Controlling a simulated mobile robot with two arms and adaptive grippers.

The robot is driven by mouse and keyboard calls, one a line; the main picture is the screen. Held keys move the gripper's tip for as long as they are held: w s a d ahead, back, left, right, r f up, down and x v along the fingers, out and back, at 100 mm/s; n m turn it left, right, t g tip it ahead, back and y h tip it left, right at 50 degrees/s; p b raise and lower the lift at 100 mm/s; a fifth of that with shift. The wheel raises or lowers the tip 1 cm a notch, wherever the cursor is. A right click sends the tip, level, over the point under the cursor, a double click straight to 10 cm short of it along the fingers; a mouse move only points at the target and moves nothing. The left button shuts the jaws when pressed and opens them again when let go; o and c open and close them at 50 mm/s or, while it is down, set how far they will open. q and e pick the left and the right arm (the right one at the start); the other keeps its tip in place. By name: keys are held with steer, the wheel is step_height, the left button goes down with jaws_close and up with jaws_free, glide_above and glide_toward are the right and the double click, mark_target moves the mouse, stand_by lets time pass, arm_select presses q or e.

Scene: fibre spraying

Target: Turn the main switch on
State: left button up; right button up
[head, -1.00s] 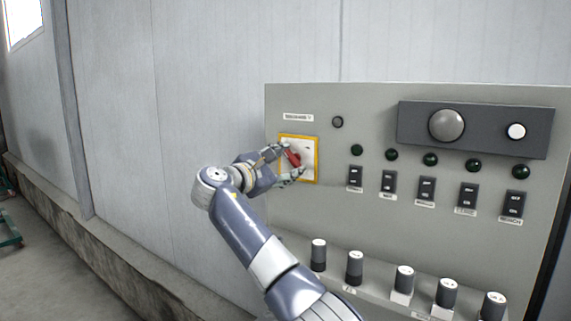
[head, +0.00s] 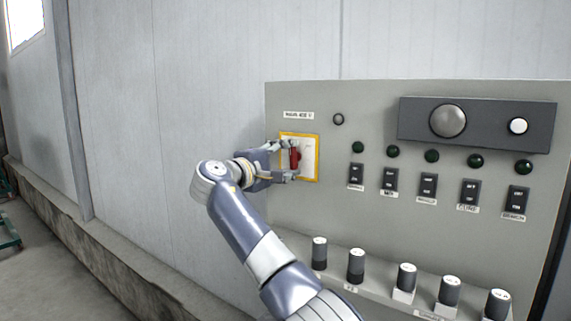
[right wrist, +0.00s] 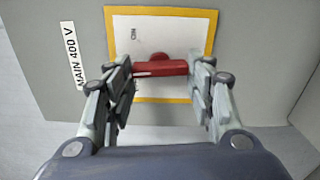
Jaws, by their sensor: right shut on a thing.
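The main switch is a red rotary handle (head: 295,160) on a white plate with a yellow border (head: 313,163), at the upper left of the grey control panel. In the head view the handle stands about upright. In the right wrist view the red handle (right wrist: 158,69) lies crosswise between the fingertips, its round hub just beyond it. My right gripper (head: 290,161) is shut on the handle, one finger at each end. The label beside the plate (right wrist: 73,57) reads "MAIN 400 V". My left gripper is not in view.
A dark unlit lamp (head: 338,119) is right of the label. Green lamps (head: 393,151) and black rocker switches (head: 390,181) run in rows to the right. The wall (head: 200,80) left of the panel is clear.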

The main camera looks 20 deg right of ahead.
steer(key=shift+f+m+b, duration=0.1)
steer(key=shift+m+b, duration=0.55)
steer(key=shift+m, duration=4.35)
steer(key=o, duration=1.1)
steer(key=shift+s, duration=0.1)
steer(key=shift+c, duration=0.2)
steer(key=shift+r, duration=0.2)
steer(key=shift+s+a, duration=0.1)
steer(key=shift+a, duration=0.05)
steer(key=v, duration=1.1)
steer(key=shift+s+a, duration=0.25)
